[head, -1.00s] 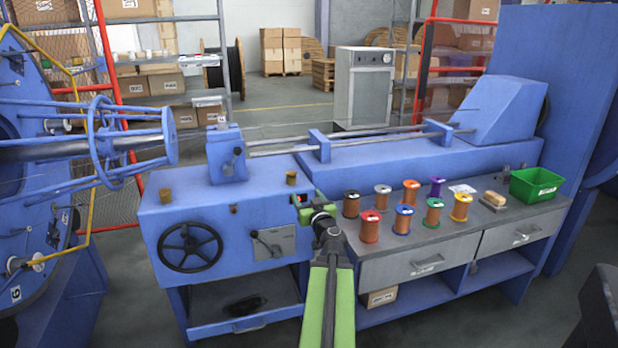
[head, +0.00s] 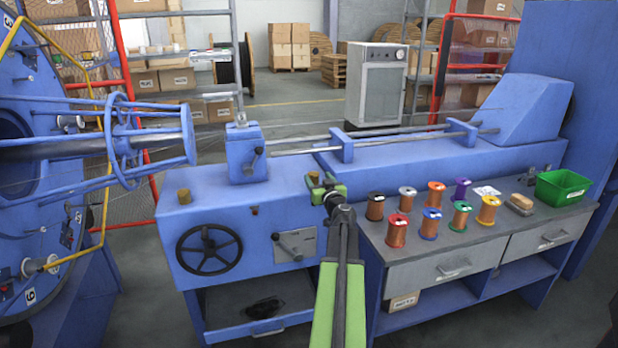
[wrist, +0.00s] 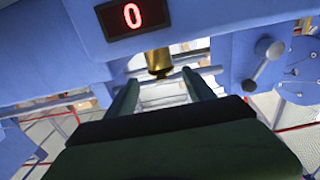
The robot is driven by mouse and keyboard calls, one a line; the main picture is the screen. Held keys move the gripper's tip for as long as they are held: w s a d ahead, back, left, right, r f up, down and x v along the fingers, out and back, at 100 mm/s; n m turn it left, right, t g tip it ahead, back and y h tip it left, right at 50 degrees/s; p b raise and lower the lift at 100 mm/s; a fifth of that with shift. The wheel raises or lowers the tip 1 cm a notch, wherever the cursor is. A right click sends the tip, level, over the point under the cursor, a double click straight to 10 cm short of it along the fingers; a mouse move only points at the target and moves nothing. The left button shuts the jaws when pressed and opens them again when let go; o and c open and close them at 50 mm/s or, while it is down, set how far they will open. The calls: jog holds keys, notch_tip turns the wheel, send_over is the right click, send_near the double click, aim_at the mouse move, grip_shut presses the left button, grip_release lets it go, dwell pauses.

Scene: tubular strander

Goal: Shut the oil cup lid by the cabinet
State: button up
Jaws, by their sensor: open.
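Two brass oil cups stand on top of the blue machine housing. The left one (head: 184,197) is near the housing's left end, above the handwheel. In the wrist view a brass cup (wrist: 158,62) shows just beyond and between my two spread fingertips (wrist: 160,82), apparently untouched. My gripper is open and empty. I cannot make out the lid's position on either cup.
A display reading 0 (wrist: 132,18) is close to my fingers. A lever handle (wrist: 262,66) stands to the right in the wrist view. Wire spools (head: 431,224) and a green bin (head: 562,186) occupy the bench at right. A grey cabinet (head: 376,85) stands behind the machine.

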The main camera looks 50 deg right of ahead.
jog(key=shift+w+d, duration=0.2)
jog(key=shift+w, duration=0.15)
grip_shut()
jog(key=f+b, duration=0.1)
jog(key=b, duration=0.2)
jog(key=shift+f+t+h, duration=0.2)
jog(key=shift+t+h, duration=0.1)
jog(key=shift+t+b, duration=0.3)
jog(key=shift+b, duration=0.5)
jog(key=shift+r, duration=0.2)
